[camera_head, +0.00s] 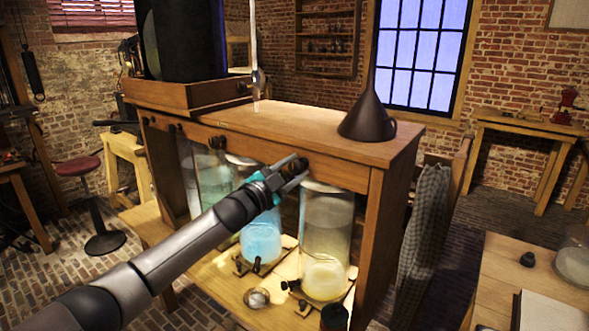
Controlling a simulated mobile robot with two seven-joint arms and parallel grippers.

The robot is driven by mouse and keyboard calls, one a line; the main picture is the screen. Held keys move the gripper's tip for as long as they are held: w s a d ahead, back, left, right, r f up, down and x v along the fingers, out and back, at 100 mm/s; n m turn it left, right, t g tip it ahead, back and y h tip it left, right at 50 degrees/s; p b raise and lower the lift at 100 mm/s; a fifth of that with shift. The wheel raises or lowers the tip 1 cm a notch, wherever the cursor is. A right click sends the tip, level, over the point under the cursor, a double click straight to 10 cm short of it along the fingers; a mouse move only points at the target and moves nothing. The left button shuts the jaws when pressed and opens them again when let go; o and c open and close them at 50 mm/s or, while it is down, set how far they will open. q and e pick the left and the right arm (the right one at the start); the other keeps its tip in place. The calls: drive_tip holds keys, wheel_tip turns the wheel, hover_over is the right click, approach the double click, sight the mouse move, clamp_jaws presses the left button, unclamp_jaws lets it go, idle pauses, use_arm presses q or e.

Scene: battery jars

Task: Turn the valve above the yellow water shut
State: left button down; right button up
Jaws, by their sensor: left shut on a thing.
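A glass jar with yellow water (325,240) stands on the lower shelf of the wooden stand, at its right end. The dark valve knob (301,163) is on the stand's front board, just above and left of that jar. My left gripper (290,172) reaches up from the lower left and is shut on this valve, its fingers partly hiding it. The valve's exact turn angle is hard to tell. My right gripper is not in view.
A jar with blue water (261,238) and a greenish jar (212,175) stand to the left, partly behind my arm. More valve knobs (217,142) line the front board. A dark funnel (368,115) stands on top. A side table (488,275) is at right.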

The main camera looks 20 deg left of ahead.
use_arm(q)
drive_tip(key=shift+c, duration=2)
unclamp_jaws()
drive_tip(key=shift+s, duration=0.15)
drive_tip(key=b+v, duration=0.1)
drive_tip(key=v, duration=1.4)
drive_tip(key=shift+b, duration=0.35)
drive_tip(key=shift+a, duration=0.1)
